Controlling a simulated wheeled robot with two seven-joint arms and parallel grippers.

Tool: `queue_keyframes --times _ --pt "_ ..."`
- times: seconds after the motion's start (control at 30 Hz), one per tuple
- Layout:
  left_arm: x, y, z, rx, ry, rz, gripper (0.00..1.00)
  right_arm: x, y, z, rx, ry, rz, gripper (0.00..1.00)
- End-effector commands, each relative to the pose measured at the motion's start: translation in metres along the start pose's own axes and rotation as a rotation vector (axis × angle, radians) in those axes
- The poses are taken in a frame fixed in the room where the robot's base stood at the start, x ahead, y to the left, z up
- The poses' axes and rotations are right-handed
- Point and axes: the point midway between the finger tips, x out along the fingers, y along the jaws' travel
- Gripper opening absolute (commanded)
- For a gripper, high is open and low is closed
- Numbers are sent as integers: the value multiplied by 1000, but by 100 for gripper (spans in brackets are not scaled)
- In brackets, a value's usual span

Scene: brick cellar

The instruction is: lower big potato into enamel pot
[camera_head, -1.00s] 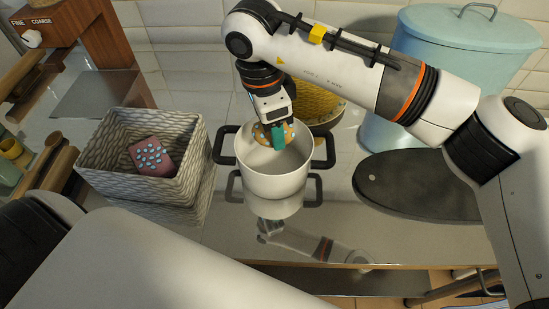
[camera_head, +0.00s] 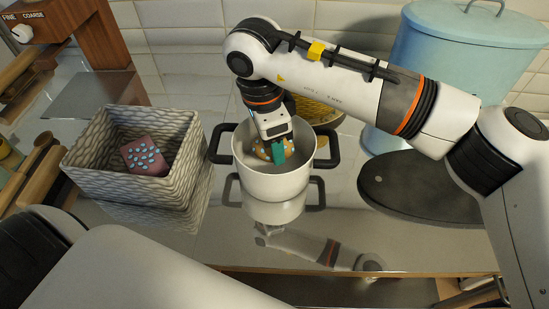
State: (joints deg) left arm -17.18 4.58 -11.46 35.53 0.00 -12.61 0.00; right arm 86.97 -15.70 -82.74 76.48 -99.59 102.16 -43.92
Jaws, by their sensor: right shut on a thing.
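The enamel pot (camera_head: 272,187) is white with two black side handles and stands upright on the shiny counter. My right gripper (camera_head: 278,152) points down into the pot's mouth, its teal fingers below the rim line in the picture. It is shut on the big potato (camera_head: 263,150), an orange-tan thing with pale spots, partly hidden by the fingers. The potato shows inside the pot's opening; I cannot tell whether it touches the bottom. My left gripper is not in view; only part of my left arm shows at the lower left.
A grey woven basket (camera_head: 92,178) with a pink, blue-dotted block (camera_head: 146,157) stands left of the pot. A dark oval board (camera_head: 420,190) lies to the right. A light blue lidded bin (camera_head: 462,60) stands behind it. A yellow woven thing (camera_head: 318,108) is close behind the pot.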

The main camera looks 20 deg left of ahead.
Motion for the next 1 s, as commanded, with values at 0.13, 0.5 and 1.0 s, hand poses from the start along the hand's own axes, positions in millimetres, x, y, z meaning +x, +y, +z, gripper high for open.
queue_keyframes --times 0.13,0.5,1.0 --pt "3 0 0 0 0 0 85 3 0 0 0 0 1 27" --pt "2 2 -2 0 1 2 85 3 0 0 0 0 0 27" --pt "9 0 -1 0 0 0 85 10 0 -1 0 -1 0 27"
